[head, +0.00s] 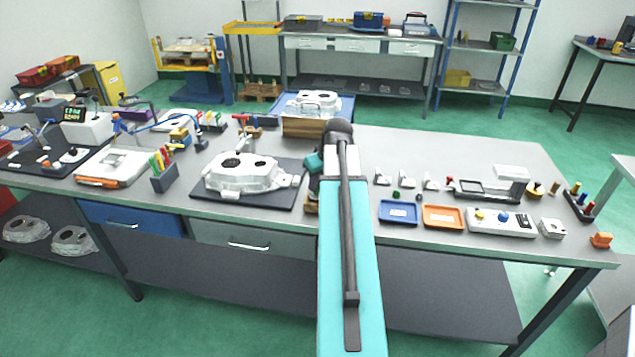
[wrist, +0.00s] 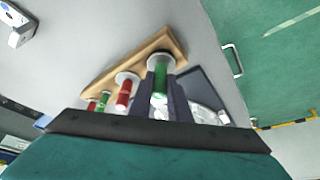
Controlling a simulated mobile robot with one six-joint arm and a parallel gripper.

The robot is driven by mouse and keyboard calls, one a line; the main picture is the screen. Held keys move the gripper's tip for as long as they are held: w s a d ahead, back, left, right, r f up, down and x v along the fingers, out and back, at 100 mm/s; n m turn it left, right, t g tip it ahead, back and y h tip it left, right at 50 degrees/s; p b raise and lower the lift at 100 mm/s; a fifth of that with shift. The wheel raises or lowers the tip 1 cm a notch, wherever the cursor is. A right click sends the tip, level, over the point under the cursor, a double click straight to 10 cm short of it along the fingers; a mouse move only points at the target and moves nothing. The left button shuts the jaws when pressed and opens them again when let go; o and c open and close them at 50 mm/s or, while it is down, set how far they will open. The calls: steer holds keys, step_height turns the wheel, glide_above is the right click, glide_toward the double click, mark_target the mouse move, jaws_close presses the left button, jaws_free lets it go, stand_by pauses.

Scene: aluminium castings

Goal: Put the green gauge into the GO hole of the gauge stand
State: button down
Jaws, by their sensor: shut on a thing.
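The green gauge (wrist: 161,77) is a green cylinder with a silver collar and a pale near end. My gripper (wrist: 162,88) is shut on it, with a dark finger on each side. The collar overlaps the right end of a wooden stand (wrist: 108,74) in the wrist view; I cannot tell whether the gauge sits in it or is above it. A red gauge (wrist: 124,93) and smaller red and green pieces (wrist: 103,101) stand along the same wood. No GO marking is readable. In the head view my arm hides most of the gripper and stand.
A pale casting (head: 238,174) on a dark mat lies left of my arm in the head view. Blue (head: 398,212) and orange (head: 443,217) trays and a button box (head: 500,222) lie to the right. A casting on a box (head: 312,112) stands behind.

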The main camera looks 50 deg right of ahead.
steer(key=shift+f, duration=0.5)
steer(key=c, duration=1.6)
jaws_free()
steer(key=shift+r, duration=0.15)
steer(key=shift+b+v, duration=1.4)
steer(key=shift+v, duration=5.4)
steer(key=shift+s, duration=0.1)
